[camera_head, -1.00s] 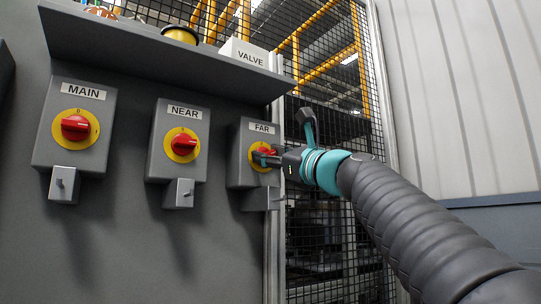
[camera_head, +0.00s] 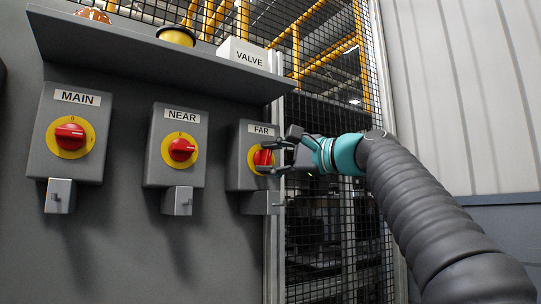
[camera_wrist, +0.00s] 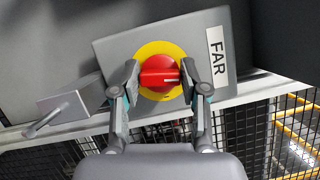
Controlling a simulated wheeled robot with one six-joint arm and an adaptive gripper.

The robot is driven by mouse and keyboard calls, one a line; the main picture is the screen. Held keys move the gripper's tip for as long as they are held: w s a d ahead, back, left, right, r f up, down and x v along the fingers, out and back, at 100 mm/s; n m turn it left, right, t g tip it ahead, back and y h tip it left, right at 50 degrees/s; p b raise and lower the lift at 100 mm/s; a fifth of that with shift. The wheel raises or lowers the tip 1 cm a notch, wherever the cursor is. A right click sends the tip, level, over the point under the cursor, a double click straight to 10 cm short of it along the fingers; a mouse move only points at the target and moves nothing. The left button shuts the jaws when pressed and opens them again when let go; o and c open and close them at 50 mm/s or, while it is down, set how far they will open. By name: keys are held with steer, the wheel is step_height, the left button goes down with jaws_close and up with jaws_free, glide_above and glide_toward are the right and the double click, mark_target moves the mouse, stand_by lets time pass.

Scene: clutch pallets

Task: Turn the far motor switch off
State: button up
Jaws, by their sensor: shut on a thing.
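The far switch is a grey box (camera_head: 241,179) labelled FAR, with a red knob (camera_head: 262,160) on a yellow disc. In the wrist view, the knob (camera_wrist: 158,76) has its bar lying level, and its white mark points right, towards the FAR label (camera_wrist: 217,55). My gripper (camera_head: 270,157) is at the knob. In the wrist view, my gripper (camera_wrist: 160,79) is shut on the knob, one finger at each end of the bar. The fingertips partly hide the yellow disc (camera_wrist: 160,47).
The main switch (camera_head: 70,137) and near switch (camera_head: 181,149) stand to the left, red bars roughly level. A shelf (camera_head: 150,58) above carries a VALVE box (camera_head: 244,53) and a yellow-rimmed item (camera_head: 176,36). Small grey blocks hang under the switches. Mesh fence (camera_head: 330,120) lies right.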

steer(key=shift+n+g+h, duration=0.3)
steer(key=shift+n+h, duration=0.1)
steer(key=shift+n, duration=0.7)
steer(key=o, duration=1.1)
steer(key=v, duration=1.2)
steer(key=shift+w, duration=0.1)
